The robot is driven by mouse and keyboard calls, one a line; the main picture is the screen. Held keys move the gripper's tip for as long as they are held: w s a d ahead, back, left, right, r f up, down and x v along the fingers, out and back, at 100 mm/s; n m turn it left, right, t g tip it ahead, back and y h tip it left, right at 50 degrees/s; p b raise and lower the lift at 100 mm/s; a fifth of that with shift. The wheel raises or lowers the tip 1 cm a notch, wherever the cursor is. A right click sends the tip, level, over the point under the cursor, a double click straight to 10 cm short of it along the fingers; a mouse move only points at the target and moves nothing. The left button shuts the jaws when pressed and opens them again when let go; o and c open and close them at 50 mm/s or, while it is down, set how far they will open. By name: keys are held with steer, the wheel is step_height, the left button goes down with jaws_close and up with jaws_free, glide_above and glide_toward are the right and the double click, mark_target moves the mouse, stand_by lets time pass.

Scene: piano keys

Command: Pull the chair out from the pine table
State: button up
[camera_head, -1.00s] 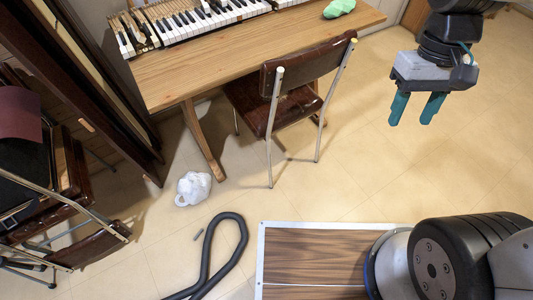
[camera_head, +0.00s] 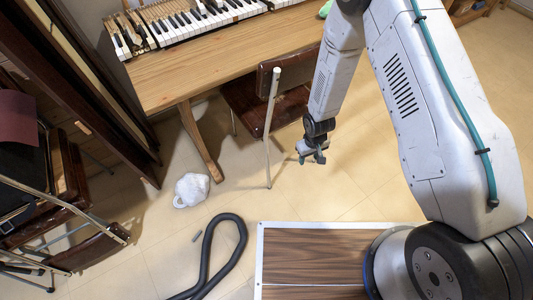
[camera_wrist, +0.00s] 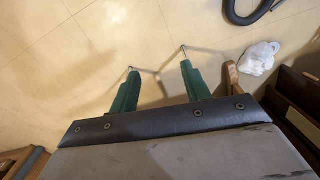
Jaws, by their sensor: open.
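The chair (camera_head: 250,108) has a dark brown seat and backrest on pale metal posts. In the head view it stands partly under the pine table (camera_head: 190,82), and my arm hides its right side. My gripper (camera_head: 312,158) is low, pointing down, just right of the chair's near left post in the picture. In the wrist view my gripper (camera_wrist: 158,75) shows two green fingers spread apart with nothing clearly between them. Thin metal chair parts (camera_wrist: 205,50) show near the fingertips; I cannot tell whether they touch.
Piano keys (camera_head: 190,22) lie on the table. A white lumpy object (camera_head: 192,188) and a black hose (camera_head: 207,255) lie on the floor at left. More chairs (camera_head: 65,180) stand at far left. The floor before the chair is clear.

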steer(key=s+a+f+n+t+y, duration=0.1)
steer(key=a+f+t, duration=0.1)
steer(key=f, duration=0.7)
steer(key=s+a+f+t+y, duration=0.1)
steer(key=a+f+t+y, duration=0.1)
steer(key=f, duration=0.7)
steer(key=n+t+y, duration=0.1)
steer(key=t+y, duration=0.3)
steer(key=t, duration=0.2)
glide_toward(268, 154)
steer(key=x, duration=1.1)
steer(key=shift+r, duration=0.1)
jaws_close()
steer(key=s+d, duration=0.9)
steer(key=s, duration=0.4)
steer(key=shift+s, duration=0.35)
steer(key=shift+s+d, duration=0.7)
steer(key=shift+s, duration=0.25)
steer(key=shift+s+d, duration=0.7)
steer(key=shift+s, duration=0.25)
